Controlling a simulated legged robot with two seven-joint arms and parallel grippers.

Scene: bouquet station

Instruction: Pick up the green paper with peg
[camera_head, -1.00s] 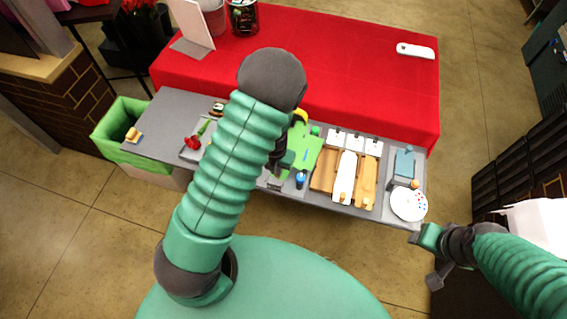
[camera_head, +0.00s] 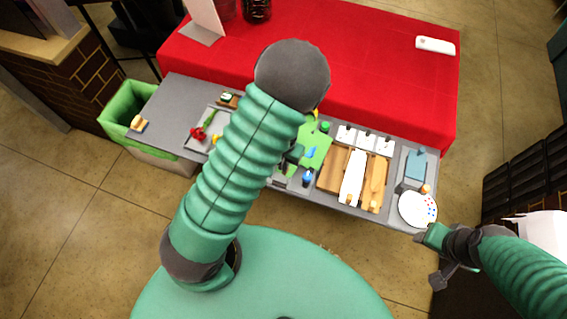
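A flat bright green sheet (camera_head: 319,144), which looks like the green paper, lies on the grey table just right of my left forearm. A small green piece (camera_head: 325,127) is at its far edge; I cannot tell if it is the peg. My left gripper (camera_head: 294,157) is at the sheet's left edge, mostly hidden by my arm. Its fingers and any contact with the sheet are unclear. My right gripper (camera_head: 428,236) is beside the table's near right corner, close to a white plate, and its fingers are not clear.
Right of the sheet lie brown and white strips (camera_head: 352,177), a blue-grey block (camera_head: 415,164) and the white plate (camera_head: 418,209). A small blue item (camera_head: 307,178) stands near the front edge. A red-covered table (camera_head: 380,75) is behind; a green-lined bin (camera_head: 120,108) is left.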

